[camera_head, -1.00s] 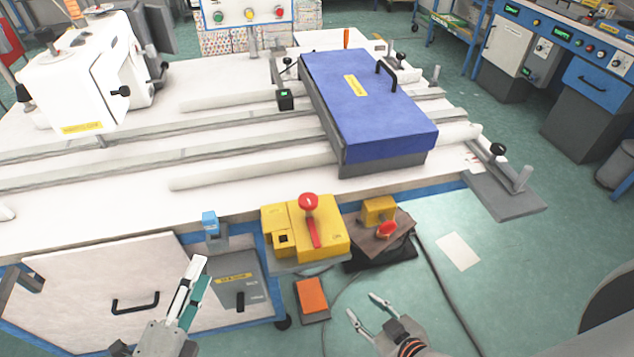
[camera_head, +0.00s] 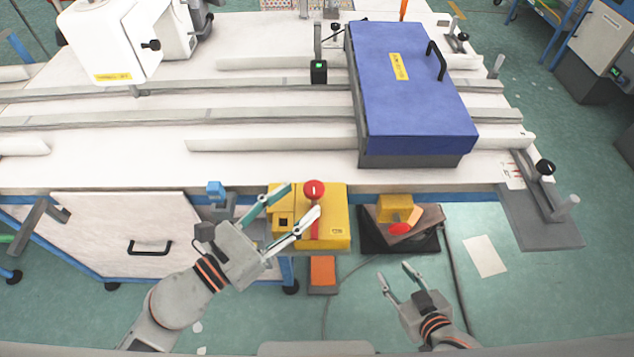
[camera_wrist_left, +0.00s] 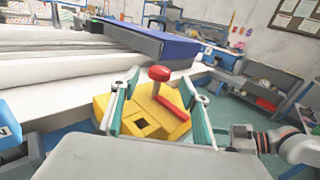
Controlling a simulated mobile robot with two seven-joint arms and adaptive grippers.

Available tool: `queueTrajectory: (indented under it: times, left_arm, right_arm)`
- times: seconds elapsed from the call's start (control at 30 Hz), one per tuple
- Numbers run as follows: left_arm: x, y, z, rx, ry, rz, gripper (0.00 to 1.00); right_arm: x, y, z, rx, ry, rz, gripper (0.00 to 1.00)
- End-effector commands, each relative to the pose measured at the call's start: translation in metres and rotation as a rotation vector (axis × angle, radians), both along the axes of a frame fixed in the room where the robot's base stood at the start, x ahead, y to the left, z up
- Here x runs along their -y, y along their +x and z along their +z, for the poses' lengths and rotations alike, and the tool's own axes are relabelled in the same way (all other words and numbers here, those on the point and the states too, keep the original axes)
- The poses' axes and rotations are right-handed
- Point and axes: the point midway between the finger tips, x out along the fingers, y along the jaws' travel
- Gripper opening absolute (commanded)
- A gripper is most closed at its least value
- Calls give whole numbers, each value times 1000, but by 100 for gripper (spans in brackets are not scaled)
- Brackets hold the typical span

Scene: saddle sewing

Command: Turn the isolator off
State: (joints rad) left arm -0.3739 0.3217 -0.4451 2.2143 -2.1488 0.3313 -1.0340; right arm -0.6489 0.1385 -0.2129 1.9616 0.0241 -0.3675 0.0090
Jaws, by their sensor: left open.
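The isolator is a yellow box (camera_head: 336,237) at the front edge of the white table, with a red round-topped handle (camera_head: 314,190) standing up from it. In the left wrist view the yellow box (camera_wrist_left: 138,122) and the red handle (camera_wrist_left: 159,75) lie between the fingers. My left gripper (camera_head: 299,201) is open, its fingertips at either side of the red handle in the head view; I cannot tell whether they touch it. The left wrist view shows the same open gripper (camera_wrist_left: 158,90). My right gripper (camera_head: 396,272) is open and empty, low at the right, below the smaller yellow box.
A smaller yellow box (camera_head: 394,208) with a red knob (camera_head: 400,228) sits on a dark stand to the right. A blue-lidded case (camera_head: 415,95) lies on the table (camera_head: 250,165). An orange pedal (camera_head: 323,270) is below the isolator. A small blue block (camera_head: 216,190) is left of it.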

Motion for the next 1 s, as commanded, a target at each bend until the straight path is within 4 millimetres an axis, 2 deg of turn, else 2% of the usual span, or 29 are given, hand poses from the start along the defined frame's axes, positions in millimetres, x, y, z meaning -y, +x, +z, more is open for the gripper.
queueTrajectory:
  times: [0.1, 0.3, 0.7, 0.73, 0.9, 1.0]
  left_arm:
    - [14, 15, 3, 1, -4, 2, 45]
    - [32, 33, 1, -1, -2, 2, 45]
    - [39, 39, 0, -2, -2, 1, 45]
    - [39, 39, 0, -2, -2, 1, 43]
    - [39, 39, 0, -2, -2, 1, 0]
    - [38, 39, 0, -2, -2, 1, 0]
  right_arm:
    - [0, 0, 5, 0, 1, 1, 40]
    - [0, 0, 9, 0, 0, 0, 40]
    - [0, 0, 9, 1, 0, 0, 40]
    - [0, 0, 9, 1, 0, 0, 40]
    - [0, 0, 9, 1, -1, 0, 40]
    - [0, 0, 9, 1, -1, 0, 40]
